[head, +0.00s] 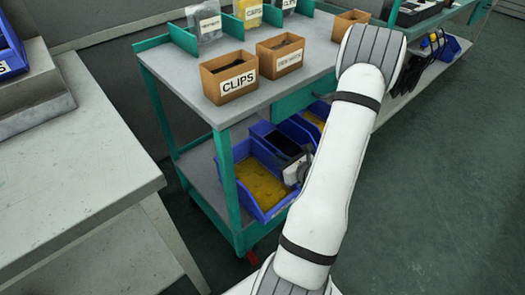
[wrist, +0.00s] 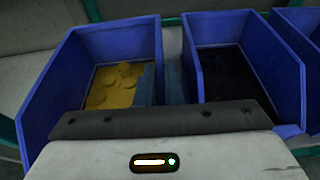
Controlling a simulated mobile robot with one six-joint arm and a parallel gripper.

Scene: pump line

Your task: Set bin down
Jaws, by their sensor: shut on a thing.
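A blue bin with yellow pieces (head: 262,211) is at the lower shelf of the teal cart, near its front corner post. It fills the left of the wrist view (wrist: 62,85). My gripper (wrist: 160,82) is shut on this bin's right wall, one finger inside the bin and one outside. In the head view my gripper (head: 294,172) is partly hidden by my arm. The bin looks about level. I cannot tell whether its base touches the shelf.
A blue bin with black contents (wrist: 237,75) stands close on the right, with another blue bin (wrist: 300,30) beyond. The cart's lower shelf (head: 203,172) shows bare at left. Its top (head: 318,55) holds cardboard boxes, including a CLIPS box (head: 229,78). A grey bench (head: 70,150) stands left.

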